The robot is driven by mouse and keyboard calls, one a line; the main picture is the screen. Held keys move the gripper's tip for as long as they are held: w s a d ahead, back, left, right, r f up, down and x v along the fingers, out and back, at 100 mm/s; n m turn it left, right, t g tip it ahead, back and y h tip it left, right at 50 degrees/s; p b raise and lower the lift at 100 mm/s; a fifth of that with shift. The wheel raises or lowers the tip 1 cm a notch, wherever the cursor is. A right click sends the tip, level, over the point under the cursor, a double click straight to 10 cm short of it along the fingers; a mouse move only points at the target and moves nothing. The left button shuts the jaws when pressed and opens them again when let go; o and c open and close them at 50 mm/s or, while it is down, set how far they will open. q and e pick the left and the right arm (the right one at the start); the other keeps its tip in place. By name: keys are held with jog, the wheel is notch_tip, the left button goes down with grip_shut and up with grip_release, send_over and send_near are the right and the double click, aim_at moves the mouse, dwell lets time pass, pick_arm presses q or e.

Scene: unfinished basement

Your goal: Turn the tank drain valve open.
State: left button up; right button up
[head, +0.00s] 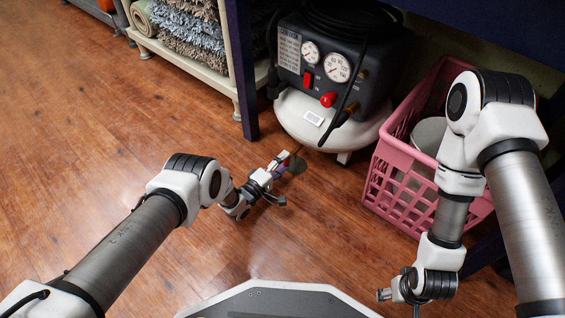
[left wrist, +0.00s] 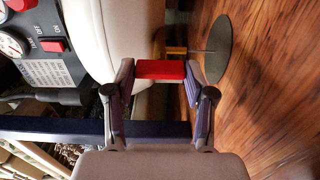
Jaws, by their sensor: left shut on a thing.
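The air compressor's white tank (head: 318,120) stands on the floor at upper middle, its dark housing with gauges on top. In the left wrist view the tank (left wrist: 118,30) fills the upper middle. The red handle of the drain valve (left wrist: 161,70) sits between the fingertips of my left gripper (left wrist: 162,78), which is shut on it. A brass-coloured fitting (left wrist: 176,50) shows just beyond the handle. In the head view my left gripper (head: 280,163) is low at the tank's front, and it hides the handle. My right gripper (head: 413,300) is at the lower right; its fingers are not clear.
A dark round disc (left wrist: 218,50) on a thin stem is beside the valve. A pink basket (head: 385,165) with a grey container stands right of the tank. A blue post (head: 242,70) and a shelf of rugs are left. The wood floor is clear at left.

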pick_arm(q)
jog(key=shift+d, duration=0.1)
jog(key=o, duration=1.2)
jog(key=shift+c, duration=0.2)
jog(key=v, duration=1.2)
